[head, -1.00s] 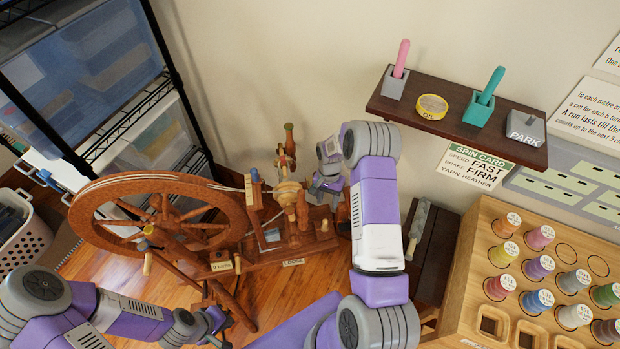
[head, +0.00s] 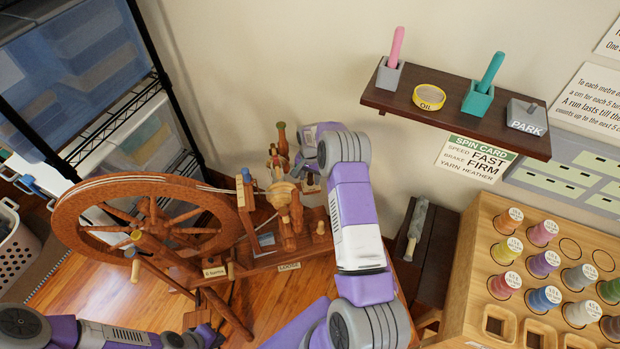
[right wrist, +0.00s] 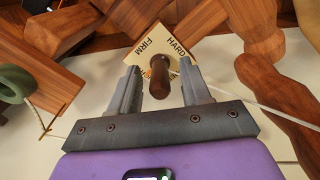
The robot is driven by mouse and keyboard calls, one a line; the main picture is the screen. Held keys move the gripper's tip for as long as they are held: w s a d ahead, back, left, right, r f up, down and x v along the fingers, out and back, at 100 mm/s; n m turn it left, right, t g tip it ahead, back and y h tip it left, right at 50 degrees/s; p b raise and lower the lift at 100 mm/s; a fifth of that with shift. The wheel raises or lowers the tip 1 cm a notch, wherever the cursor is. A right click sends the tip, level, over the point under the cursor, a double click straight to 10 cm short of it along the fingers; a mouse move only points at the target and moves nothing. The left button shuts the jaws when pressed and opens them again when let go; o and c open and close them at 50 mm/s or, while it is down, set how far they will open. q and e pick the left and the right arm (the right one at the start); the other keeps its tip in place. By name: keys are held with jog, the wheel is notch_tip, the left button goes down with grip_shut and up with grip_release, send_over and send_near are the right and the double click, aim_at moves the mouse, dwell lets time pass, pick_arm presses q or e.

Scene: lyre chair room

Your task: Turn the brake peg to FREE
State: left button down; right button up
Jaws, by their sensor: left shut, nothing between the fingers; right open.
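The word FREE does not show, and I cannot tell the peg's exact setting. My right gripper (right wrist: 162,85) is open, with a finger on each side of the peg and a gap on both sides. In the head view my right gripper (head: 306,166) is at the back of the wooden spinning wheel (head: 150,228), where the arm partly hides the peg's place. My left gripper (head: 215,338) is shut and empty near the bottom edge, below the wheel.
A cord (right wrist: 255,103) runs beside the right gripper. A dark shelf (head: 450,113) with holders, an oil tin (head: 428,97) and a PARK block (head: 526,117) hangs at right. A spin card (head: 478,158) reads FAST, FIRM, HEATHER. A spool rack (head: 470,235) stands lower right.

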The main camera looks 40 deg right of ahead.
jog(key=shift+f, duration=0.15)
grip_shut()
jog(key=shift+n, duration=0.3)
jog(key=n+b, duration=0.1)
jog(key=n, duration=1)
dwell(0.4)
dwell(0.4)
grip_release()
